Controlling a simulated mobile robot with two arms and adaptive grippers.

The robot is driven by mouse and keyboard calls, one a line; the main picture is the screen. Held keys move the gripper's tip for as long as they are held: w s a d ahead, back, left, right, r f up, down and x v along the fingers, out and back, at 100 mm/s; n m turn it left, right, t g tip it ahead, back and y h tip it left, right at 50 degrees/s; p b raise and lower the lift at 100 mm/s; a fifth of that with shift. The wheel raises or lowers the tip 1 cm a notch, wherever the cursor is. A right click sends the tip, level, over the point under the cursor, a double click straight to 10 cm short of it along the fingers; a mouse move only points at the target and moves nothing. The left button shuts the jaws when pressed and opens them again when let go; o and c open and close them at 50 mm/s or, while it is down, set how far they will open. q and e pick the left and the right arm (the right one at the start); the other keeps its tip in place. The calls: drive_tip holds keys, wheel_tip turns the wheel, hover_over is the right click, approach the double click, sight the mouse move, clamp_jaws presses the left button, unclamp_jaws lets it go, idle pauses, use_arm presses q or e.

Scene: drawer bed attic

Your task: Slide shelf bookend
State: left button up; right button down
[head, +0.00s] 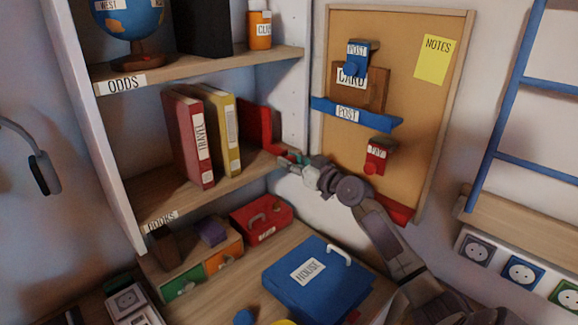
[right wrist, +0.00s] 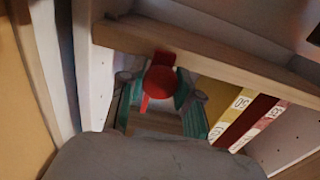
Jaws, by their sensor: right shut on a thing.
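A red bookend (head: 256,122) stands upright on the middle shelf (head: 160,192), to the right of a red "TRAVEL" book (head: 190,138) and a yellow book (head: 224,132). A gap separates it from the yellow book. My right gripper (head: 286,159) reaches in at the shelf's right front edge. In the right wrist view, my right gripper (right wrist: 155,98) has its teal fingers on either side of the bookend's red round knob (right wrist: 160,82) and is shut on it. The bookend's lower part is partly hidden by the gripper. My left gripper is not in view.
A white side panel (head: 292,75) stands close right of the bookend. A cork board (head: 400,120) hangs beyond it. The upper shelf (head: 200,68) is overhead.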

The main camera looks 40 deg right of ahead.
drive_tip(key=c, duration=0.8)
unclamp_jaws()
drive_tip(key=shift+s+f, duration=0.1)
drive_tip(key=shift+s, duration=0.4)
drive_tip(key=s, duration=0.7)
drive_tip(key=s+d, duration=0.1)
drive_tip(key=s, duration=0.3)
